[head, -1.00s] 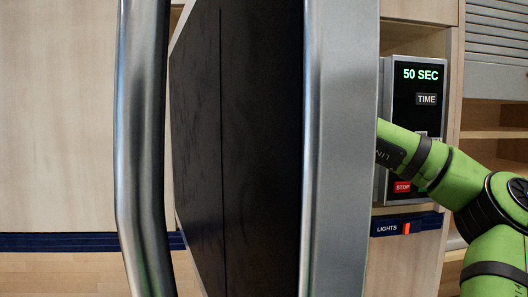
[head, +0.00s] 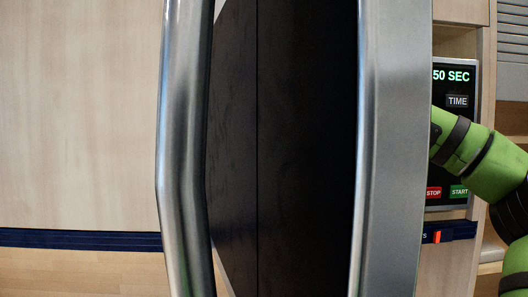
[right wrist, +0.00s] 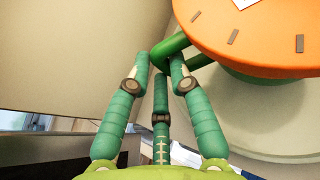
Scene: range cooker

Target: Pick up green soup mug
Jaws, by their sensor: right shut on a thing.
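The green soup mug shows in the right wrist view by its green handle (right wrist: 169,46) and a strip of its green side under a wide orange top (right wrist: 255,35) with brown marks. My right gripper (right wrist: 163,62) is shut on the handle, its jointed fingers meeting around it. The rest of the mug is cut off by the picture edge. In the head view the mug and my right gripper are hidden behind the open appliance door (head: 395,150). My left gripper is in neither view.
The door stands open across the middle of the head view, with a thick metal handle (head: 180,150) on its left. Behind it at right is a control panel (head: 455,125) reading 50 SEC, with STOP and START buttons. A pale round plate (right wrist: 275,125) lies below the mug.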

